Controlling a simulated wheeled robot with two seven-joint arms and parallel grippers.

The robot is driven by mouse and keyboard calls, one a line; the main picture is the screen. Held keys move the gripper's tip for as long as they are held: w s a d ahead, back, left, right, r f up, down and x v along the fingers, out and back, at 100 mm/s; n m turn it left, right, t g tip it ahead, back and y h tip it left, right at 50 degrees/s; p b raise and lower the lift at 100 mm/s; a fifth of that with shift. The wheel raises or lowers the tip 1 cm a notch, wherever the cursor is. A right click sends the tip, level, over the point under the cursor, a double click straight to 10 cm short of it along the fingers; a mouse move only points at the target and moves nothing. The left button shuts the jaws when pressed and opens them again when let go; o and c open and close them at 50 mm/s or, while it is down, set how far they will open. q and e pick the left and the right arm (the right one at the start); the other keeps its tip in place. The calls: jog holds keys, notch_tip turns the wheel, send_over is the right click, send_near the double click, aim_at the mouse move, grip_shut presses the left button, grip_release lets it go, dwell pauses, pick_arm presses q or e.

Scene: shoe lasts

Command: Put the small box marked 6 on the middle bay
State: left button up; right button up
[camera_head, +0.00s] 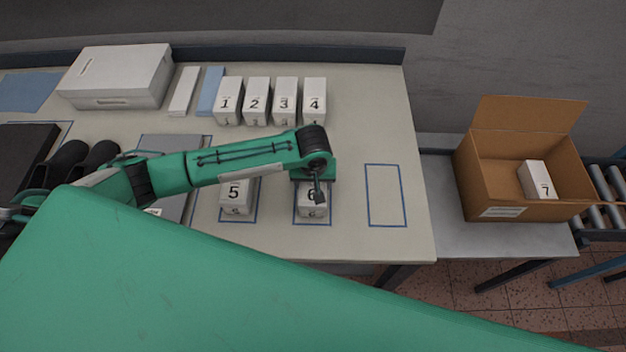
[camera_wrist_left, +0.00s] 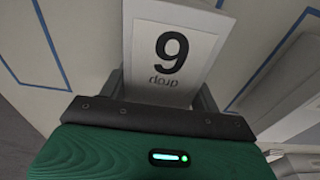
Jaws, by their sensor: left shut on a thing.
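The small white box marked 6 (camera_head: 313,211) is at the middle blue-outlined bay (camera_head: 312,224), within its outline as far as I can see. My left gripper (camera_head: 314,186) reaches over it from above and is shut on it, hiding part of its top. In the left wrist view the box's numbered face (camera_wrist_left: 170,55) shows upside down between the fingers of the left gripper (camera_wrist_left: 165,85). I cannot tell whether the box's base touches the table. My right gripper is not in view.
Box 5 (camera_head: 236,195) stands in the bay to the left. The right bay (camera_head: 386,195) is empty. Boxes 1 to 4 (camera_head: 256,103) stand in a row behind. Box 7 (camera_head: 538,180) sits in an open carton (camera_head: 497,160) at the right.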

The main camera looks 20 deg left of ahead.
aim_at(313, 184)
pick_arm(q)
jog(key=o, duration=1.1)
jog(key=shift+f, duration=0.1)
jog(key=r, duration=0.4)
jog(key=s+r+b, duration=0.1)
jog(key=r, duration=0.7)
jog(key=shift+s+d+r+b, duration=0.1)
jog(key=shift+s+d+b, duration=0.1)
jog(key=shift+b, duration=0.2)
